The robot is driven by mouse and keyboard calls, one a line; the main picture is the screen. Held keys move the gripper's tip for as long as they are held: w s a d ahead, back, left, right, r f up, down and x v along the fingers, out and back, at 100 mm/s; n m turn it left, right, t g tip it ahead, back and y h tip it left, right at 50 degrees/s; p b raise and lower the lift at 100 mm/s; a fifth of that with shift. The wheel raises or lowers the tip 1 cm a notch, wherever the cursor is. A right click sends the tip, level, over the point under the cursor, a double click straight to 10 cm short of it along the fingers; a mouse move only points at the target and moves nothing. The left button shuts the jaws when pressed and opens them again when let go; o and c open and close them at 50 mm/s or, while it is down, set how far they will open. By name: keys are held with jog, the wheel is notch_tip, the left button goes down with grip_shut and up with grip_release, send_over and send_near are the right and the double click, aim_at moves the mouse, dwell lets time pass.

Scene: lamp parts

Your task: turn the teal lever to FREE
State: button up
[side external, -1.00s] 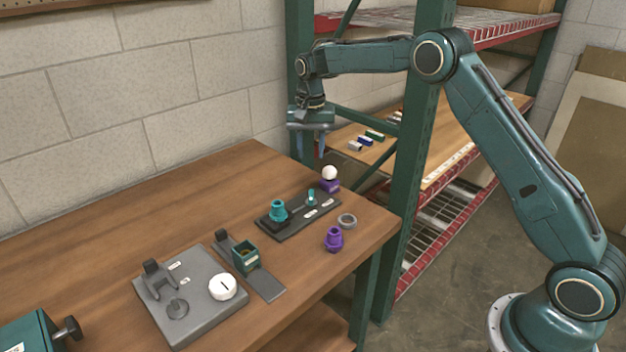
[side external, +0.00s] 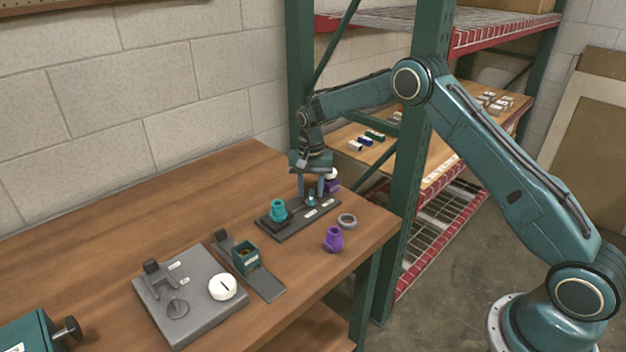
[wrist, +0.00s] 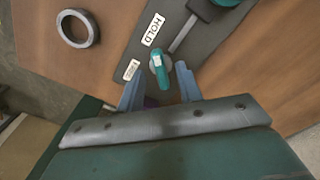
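The teal lever (side external: 311,199) stands on a dark plate (side external: 272,234) with white labels. A second label (wrist: 131,70) lies beside the lever, too small to read. My gripper (side external: 311,191) points down just above the lever. In the wrist view my gripper (wrist: 160,92) is open, with one finger on each side of the lever's near end. I cannot tell whether either finger touches it.
A teal socket (side external: 278,210) stands on the plate's other end. A grey ring (side external: 347,221) and a purple part (side external: 334,239) lie in front. A white ball on a purple base (side external: 333,186) is close behind my gripper. A grey fixture (side external: 190,300) stands front left.

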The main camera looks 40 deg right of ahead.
jog(key=shift+f, duration=0.8)
grip_shut()
